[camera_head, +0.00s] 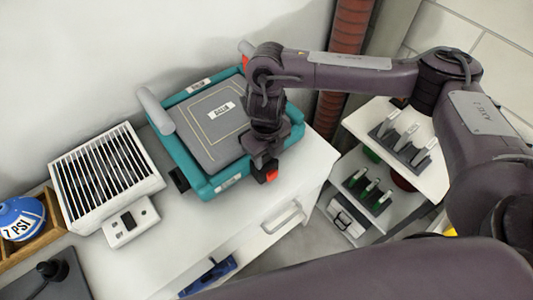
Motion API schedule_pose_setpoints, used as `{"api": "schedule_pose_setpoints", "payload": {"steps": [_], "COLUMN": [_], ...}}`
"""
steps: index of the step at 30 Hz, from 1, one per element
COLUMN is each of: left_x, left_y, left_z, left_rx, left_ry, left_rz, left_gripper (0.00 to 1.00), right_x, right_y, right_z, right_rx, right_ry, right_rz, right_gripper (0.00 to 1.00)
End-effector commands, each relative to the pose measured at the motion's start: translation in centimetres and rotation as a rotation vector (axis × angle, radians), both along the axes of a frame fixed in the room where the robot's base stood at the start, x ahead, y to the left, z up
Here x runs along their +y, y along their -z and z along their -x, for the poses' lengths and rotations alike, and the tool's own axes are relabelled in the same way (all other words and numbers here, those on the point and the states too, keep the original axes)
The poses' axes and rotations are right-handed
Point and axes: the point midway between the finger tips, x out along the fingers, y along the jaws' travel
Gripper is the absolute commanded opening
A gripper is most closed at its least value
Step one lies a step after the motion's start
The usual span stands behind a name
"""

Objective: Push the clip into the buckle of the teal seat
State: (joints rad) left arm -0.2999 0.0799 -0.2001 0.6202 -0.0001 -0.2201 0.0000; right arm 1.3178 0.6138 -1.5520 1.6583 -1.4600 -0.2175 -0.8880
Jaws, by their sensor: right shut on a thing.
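The teal seat (205,182) lies on the white counter, with a grey padded panel (200,130) and a grey roll at its left. My right gripper (266,163) is over the seat's front right corner, pointing down. It is shut on a small red and black piece (270,174) at the seat's edge. I cannot tell whether this piece is the clip or the buckle, or whether it touches another part. A small black part (180,180) sits at the seat's left side. A red part (246,60) shows at the back, partly behind my arm. My left gripper is not in view.
A white slatted heater-like box (105,175) stands left of the seat, with a small white device (131,222) before it. A blue gauge ball (20,218) sits in a wooden tray. White shelves (400,160) stand at the right.

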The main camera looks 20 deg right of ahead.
Motion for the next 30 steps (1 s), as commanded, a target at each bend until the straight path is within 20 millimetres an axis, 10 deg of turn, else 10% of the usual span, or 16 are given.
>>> {"api": "schedule_pose_setpoints", "payload": {"steps": [10,11,16,22,30], "left_x": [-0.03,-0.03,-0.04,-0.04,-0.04], "left_y": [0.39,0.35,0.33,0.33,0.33], "left_z": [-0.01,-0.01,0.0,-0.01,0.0], "left_rx": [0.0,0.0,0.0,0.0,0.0], "left_ry": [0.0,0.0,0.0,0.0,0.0], "left_rz": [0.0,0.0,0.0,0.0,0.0], "left_gripper": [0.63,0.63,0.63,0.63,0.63], "right_x": [0.01,0.01,0.01,0.01,0.0], "right_y": [0.51,0.46,0.45,0.43,0.42], "right_z": [0.01,0.0,0.01,0.0,0.0], "right_rx": [0.0,0.0,0.0,0.0,0.0], "right_ry": [0.0,0.0,0.0,0.0,0.0], "right_rz": [0.0,0.0,0.0,0.0,0.0], "right_gripper": [0.17,0.42,0.64,0.65,0.9]}}
